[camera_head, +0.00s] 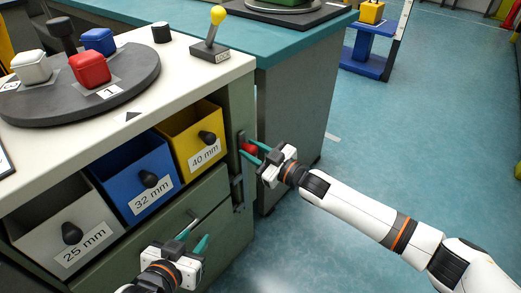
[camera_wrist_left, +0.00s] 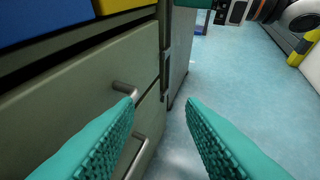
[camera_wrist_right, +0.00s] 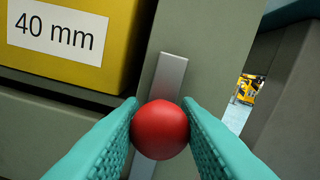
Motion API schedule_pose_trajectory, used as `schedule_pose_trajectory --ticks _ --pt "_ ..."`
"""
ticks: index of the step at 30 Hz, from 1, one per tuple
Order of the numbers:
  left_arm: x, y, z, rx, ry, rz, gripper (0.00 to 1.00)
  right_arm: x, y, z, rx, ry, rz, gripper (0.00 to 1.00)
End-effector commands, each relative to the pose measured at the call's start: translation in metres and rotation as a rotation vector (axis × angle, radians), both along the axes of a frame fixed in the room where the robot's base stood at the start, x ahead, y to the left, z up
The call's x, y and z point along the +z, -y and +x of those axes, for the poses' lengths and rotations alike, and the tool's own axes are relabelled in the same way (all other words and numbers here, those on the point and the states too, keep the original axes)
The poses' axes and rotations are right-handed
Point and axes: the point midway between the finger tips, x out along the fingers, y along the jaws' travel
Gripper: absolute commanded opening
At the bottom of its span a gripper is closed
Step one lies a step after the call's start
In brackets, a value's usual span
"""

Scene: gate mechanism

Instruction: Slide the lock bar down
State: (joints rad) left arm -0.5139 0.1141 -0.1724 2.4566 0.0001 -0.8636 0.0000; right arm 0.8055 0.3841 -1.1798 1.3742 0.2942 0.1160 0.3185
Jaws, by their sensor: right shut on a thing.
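The lock bar is a grey metal strip (camera_wrist_right: 168,75) running up and down the cabinet's side post, with a round red knob (camera_wrist_right: 159,130) on it. The knob also shows small in the head view (camera_head: 249,149). My right gripper (camera_head: 254,152) is shut on the red knob, with a teal finger on each side of it in the right wrist view. My left gripper (camera_head: 190,240) is in front of the lower drawer. In the left wrist view its teal fingers (camera_wrist_left: 160,105) are wide apart with nothing between them.
Grey, blue (camera_head: 135,178) and yellow (camera_head: 197,138) bins sit in the cabinet above green drawers with bar handles (camera_wrist_left: 126,89). A dark turntable (camera_head: 130,78) with several coloured containers and a yellow-knobbed lever (camera_head: 213,38) stand on top. Open floor lies to the right.

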Motion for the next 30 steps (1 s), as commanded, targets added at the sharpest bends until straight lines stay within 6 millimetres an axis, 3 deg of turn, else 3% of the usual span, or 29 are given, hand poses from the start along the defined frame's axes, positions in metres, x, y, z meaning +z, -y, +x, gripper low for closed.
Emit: schedule_pose_trajectory --ticks 8,9,13,23,30 --pt "0.001 0.0 0.001 0.0 0.006 -0.001 0.36 -0.007 0.001 -0.001 -0.002 -0.007 -0.01 0.0" --pt "0.001 0.0 0.001 0.0 0.005 -0.001 0.36 -0.007 0.001 -0.001 -0.002 -0.008 -0.01 0.31" --pt "0.0 0.0 0.001 0.0 0.005 -0.001 0.36 -0.006 0.001 -0.001 -0.002 -0.006 -0.009 0.51" --pt "0.001 0.0 0.0 0.0 -0.002 0.0 0.36 -0.004 0.003 -0.002 -0.002 -0.005 -0.006 0.51" --pt "-0.022 -0.012 -0.026 0.016 -0.21 0.049 0.36 -0.003 0.029 -0.02 -0.004 -0.006 -0.008 0.51"
